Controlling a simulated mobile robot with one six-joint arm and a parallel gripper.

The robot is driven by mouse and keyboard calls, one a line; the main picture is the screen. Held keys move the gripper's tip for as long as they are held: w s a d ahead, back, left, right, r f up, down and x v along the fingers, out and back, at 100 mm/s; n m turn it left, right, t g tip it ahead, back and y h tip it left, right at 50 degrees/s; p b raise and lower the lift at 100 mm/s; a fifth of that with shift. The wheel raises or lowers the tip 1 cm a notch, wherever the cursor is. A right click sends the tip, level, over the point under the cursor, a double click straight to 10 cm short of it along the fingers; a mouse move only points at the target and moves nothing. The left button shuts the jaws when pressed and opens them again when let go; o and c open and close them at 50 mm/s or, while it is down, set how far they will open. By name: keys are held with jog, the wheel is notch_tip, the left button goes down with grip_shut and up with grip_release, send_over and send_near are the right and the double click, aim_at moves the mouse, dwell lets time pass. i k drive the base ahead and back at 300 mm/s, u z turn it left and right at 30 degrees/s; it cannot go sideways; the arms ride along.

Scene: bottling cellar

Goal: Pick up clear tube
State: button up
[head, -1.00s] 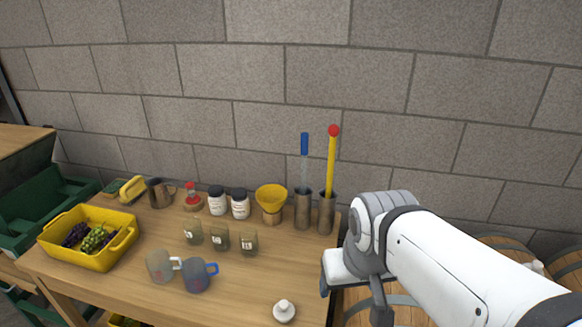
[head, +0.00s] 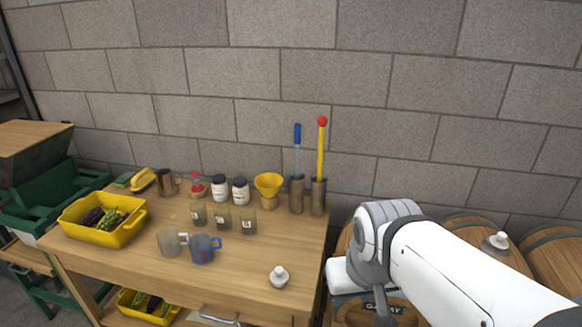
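The clear tube (head: 297,161) has a blue top and stands upright in a brown-grey metal cylinder (head: 297,195) at the back right of the wooden table (head: 140,262). Its lower part is hidden inside the cylinder. My gripper (head: 362,300) is at the lower right, beyond the table's right edge and apart from the tube. My arm partly covers it, and its fingers do not show clearly enough to tell whether they are open.
A yellow rod with a red ball (head: 321,150) stands in a second cylinder (head: 318,198) right beside the tube. A yellow funnel (head: 269,186) is to the left. Jars, mugs and a yellow grape bin (head: 104,234) fill the left. Barrels (head: 473,236) stand behind my arm.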

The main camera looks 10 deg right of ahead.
aim_at(297, 126)
jog(key=u, duration=0.6)
jog(key=k, duration=0.1)
jog(key=z, duration=3.7)
jog(key=k, duration=1.25)
jog(key=u, duration=2.35)
jog(key=i, duration=1)
jog(key=u, duration=0.1)
